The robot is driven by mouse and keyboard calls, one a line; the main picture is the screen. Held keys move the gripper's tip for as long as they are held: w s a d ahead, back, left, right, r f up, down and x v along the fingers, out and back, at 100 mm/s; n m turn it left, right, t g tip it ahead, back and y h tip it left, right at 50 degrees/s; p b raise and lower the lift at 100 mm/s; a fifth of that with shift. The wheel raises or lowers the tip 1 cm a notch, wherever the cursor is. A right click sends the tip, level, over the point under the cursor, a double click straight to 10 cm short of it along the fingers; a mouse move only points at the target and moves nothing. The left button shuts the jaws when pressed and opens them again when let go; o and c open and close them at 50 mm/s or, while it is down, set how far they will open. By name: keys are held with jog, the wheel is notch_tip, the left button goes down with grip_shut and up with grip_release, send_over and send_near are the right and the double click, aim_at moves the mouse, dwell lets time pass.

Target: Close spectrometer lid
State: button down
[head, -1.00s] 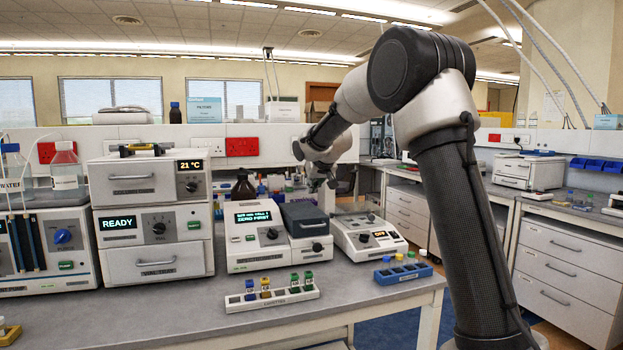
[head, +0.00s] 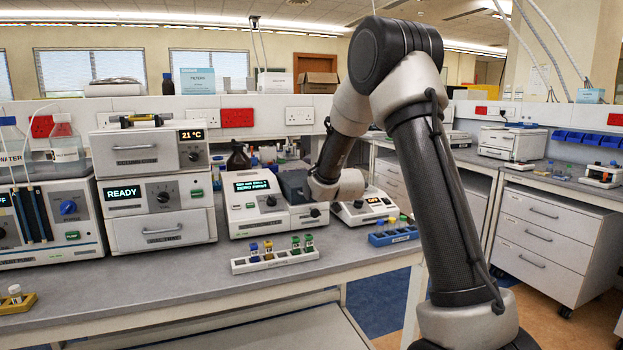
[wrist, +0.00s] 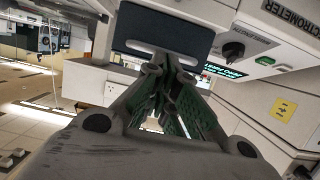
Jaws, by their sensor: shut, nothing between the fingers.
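The spectrometer (head: 255,211) is a white bench instrument with a green-lit display, standing in the middle of the bench in the head view. Its dark grey lid (head: 292,184) is at its right side, partly hidden by my arm; I cannot tell its angle there. In the wrist view the lid (wrist: 150,20) is a dark panel with a pale strip, just beyond the fingertips. The spectrometer's white casing (wrist: 240,50) with a black knob is to the right there. My gripper (wrist: 168,66) is shut and empty, close to the lid; contact is unclear.
A rack of capped vials (head: 275,259) stands in front of the spectrometer. A smaller white instrument (head: 365,209) and a blue rack (head: 393,236) are to the right. Stacked white units (head: 155,190) stand on the left. The front of the bench is mostly clear.

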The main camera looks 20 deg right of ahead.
jog(key=shift+s+f, duration=0.15)
jog(key=shift+f, duration=0.55)
jog(key=shift+s+f, duration=0.15)
jog(key=shift+f, duration=0.55)
